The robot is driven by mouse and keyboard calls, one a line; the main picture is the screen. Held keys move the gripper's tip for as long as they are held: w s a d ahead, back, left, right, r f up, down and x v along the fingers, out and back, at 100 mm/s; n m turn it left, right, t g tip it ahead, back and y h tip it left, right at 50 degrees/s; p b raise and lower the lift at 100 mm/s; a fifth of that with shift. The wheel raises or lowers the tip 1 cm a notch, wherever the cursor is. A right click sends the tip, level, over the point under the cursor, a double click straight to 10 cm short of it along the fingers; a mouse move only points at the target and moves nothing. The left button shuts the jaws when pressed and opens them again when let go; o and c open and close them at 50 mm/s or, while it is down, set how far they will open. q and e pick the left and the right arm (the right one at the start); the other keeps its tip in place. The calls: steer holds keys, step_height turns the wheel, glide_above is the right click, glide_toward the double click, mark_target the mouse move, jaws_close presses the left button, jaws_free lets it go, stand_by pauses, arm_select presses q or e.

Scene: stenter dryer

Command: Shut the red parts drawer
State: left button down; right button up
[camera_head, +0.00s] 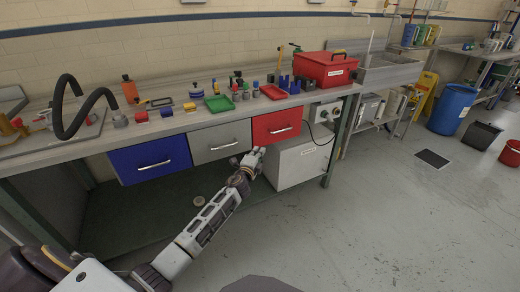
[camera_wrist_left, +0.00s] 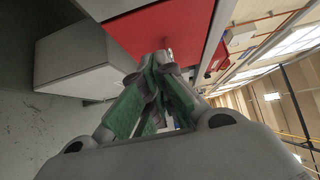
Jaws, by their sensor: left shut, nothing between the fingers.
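The red drawer (camera_head: 277,126) is the rightmost of three drawers under the workbench, with a pale bar handle on its front. Its front looks about in line with the grey drawer beside it; a small gap is too small to tell. My left gripper (camera_head: 258,151) is at the lower left corner of the red front, with the arm reaching up from below. In the left wrist view the red drawer (camera_wrist_left: 155,28) fills the top, and the fingertips of my left gripper (camera_wrist_left: 160,62) are together, at or very near the red face. My right gripper is not in view.
The grey drawer (camera_head: 220,142) and blue drawer (camera_head: 150,158) are to the left. A white cabinet (camera_head: 300,163) stands below the red drawer. A red toolbox (camera_head: 325,69), green tray (camera_head: 219,103) and small parts sit on the bench. Open floor lies to the right.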

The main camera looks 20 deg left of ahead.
arm_select(q)
steer(key=shift+s+d, duration=0.2)
steer(key=shift+s, duration=1.4)
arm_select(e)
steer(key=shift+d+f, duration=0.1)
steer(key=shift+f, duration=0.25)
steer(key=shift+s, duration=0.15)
